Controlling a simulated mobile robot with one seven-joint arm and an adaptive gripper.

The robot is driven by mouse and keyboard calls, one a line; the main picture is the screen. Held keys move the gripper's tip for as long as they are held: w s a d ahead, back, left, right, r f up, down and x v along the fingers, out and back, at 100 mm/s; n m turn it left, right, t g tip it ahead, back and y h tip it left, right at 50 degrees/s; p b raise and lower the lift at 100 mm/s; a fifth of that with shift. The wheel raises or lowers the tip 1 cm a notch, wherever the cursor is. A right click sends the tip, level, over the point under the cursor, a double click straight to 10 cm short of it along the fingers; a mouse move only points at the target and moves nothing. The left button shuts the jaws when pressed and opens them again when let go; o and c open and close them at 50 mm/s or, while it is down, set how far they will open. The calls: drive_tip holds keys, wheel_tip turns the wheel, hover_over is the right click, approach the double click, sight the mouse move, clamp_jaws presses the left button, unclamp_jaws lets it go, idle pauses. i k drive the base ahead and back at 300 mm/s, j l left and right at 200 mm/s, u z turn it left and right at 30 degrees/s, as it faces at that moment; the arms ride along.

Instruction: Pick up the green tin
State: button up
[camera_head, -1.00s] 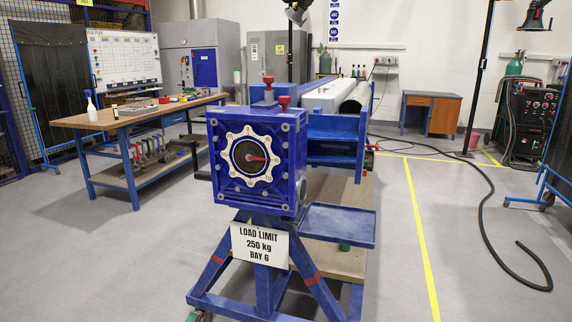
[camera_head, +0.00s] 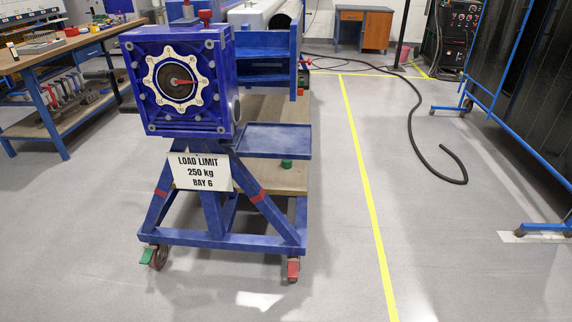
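A small green object (camera_head: 286,163), which looks like the green tin, is on the wooden lower shelf (camera_head: 262,182) of the blue jig stand. It sits just below the blue side tray (camera_head: 270,147), which hides its upper part. It is too small to make out details. My gripper is not in view.
The blue rotary jig (camera_head: 178,82) stands on a blue wheeled frame with a load limit sign (camera_head: 200,172). A workbench (camera_head: 62,52) is at left. A black hose (camera_head: 418,150) lies on the floor right of the yellow line (camera_head: 362,180). Floor in front is clear.

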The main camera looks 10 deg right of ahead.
sight(286, 163)
drive_tip(key=i+l+z, duration=0.2)
drive_tip(key=z, duration=0.15)
drive_tip(key=i+l+z, duration=0.35)
drive_tip(key=i+z, duration=0.1)
drive_tip(key=z, duration=0.25)
drive_tip(key=i+l+z, duration=0.4)
drive_tip(key=i, duration=0.15)
drive_tip(key=i+z, duration=0.4)
drive_tip(key=i, duration=0.2)
drive_tip(key=i+u, duration=0.7)
drive_tip(key=i+l+u, duration=0.1)
drive_tip(key=i+u, duration=0.25)
drive_tip(key=i+j+u, duration=0.15)
drive_tip(key=i+u, duration=0.7)
drive_tip(key=i+j, duration=0.3)
drive_tip(key=i, duration=0.2)
